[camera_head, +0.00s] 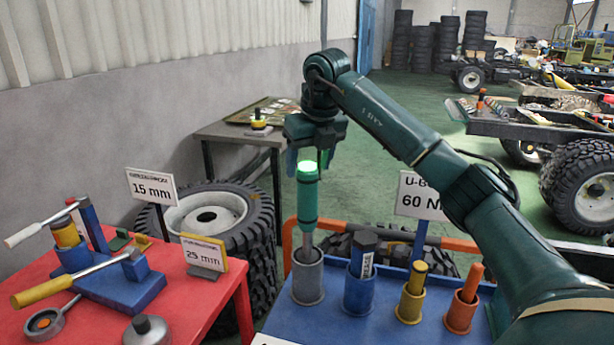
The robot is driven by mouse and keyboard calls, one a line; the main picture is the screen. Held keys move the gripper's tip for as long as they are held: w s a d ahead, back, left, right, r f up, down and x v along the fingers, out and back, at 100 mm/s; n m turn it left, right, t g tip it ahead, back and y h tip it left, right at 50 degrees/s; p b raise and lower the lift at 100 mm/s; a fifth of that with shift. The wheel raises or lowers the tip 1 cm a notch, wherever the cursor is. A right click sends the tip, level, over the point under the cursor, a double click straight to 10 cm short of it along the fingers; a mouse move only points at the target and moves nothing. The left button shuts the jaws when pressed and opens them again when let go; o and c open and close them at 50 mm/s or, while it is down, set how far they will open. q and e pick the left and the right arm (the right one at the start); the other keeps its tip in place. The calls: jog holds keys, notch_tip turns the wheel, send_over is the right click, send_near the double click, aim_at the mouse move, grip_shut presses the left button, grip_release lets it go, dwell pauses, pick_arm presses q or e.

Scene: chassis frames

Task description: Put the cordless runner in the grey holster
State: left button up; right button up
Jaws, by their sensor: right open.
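The cordless runner (307,200) is a teal upright tool with a glowing green top and a grey lower shaft. It stands with its lower end inside the grey holster (307,281), on the blue table (385,333). My right gripper (311,158) is directly above the runner, pointing down. Its fingers are open around or just above the glowing top; I cannot tell whether either touches it. The bottom of the runner is hidden inside the holster. My left gripper is not in view.
To the right stand a blue holster (358,293) with a dark tool, a yellow holster (410,305) and an orange holster (461,313), each filled. A "60 N" sign (420,196) rises behind. The red table (187,290) at left carries wrenches and signs.

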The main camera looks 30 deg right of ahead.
jog(key=v, duration=0.7)
jog(key=shift+r, duration=0.35)
jog(key=shift+s, duration=0.25)
